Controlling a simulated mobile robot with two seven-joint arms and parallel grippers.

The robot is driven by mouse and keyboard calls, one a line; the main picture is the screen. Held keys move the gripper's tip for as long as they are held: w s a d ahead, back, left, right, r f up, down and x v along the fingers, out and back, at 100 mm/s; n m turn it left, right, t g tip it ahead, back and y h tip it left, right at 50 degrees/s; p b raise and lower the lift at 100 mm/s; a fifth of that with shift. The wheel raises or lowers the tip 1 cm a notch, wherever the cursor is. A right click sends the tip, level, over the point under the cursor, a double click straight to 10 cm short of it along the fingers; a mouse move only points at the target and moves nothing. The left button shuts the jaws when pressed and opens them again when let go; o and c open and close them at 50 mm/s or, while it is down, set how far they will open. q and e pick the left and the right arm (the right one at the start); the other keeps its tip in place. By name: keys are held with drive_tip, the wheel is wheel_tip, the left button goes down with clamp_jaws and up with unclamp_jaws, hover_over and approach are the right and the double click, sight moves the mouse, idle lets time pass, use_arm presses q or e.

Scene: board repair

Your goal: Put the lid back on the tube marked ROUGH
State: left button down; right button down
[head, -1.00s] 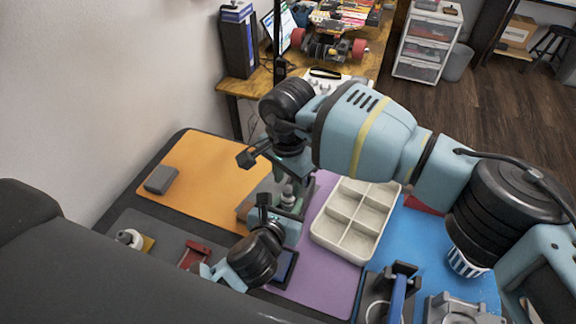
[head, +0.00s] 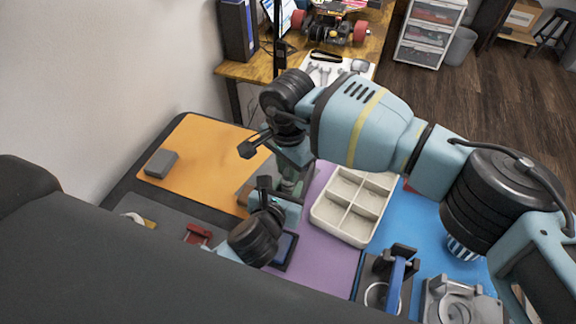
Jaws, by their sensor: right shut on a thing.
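My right gripper (head: 290,172) reaches in from the right over the seam of the orange and purple mats. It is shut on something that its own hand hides. A pale grey-green upright piece (head: 290,186), perhaps a tube, shows just below it. I can read no ROUGH marking and cannot make out a lid. My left gripper (head: 268,190) is close beside this piece, on its near side. Its fingers are mostly hidden by its wrist, and I cannot tell whether it is open or touches the piece.
A cream compartment tray (head: 352,207) stands on the purple mat (head: 322,271), right of the grippers. A grey block (head: 161,163) lies on the orange mat (head: 205,155). A red piece (head: 198,234) is at the near left. A blue-handled fixture (head: 395,283) stands at the near right.

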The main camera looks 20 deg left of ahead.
drive_tip(key=m, duration=2.1)
drive_tip(key=shift+f, duration=0.1)
drive_tip(key=c, duration=1.3)
unclamp_jaws()
drive_tip(key=shift+o, duration=0.2)
use_arm(q)
drive_tip(key=shift+f, duration=0.1)
use_arm(e)
drive_tip(key=shift+r, duration=2.3)
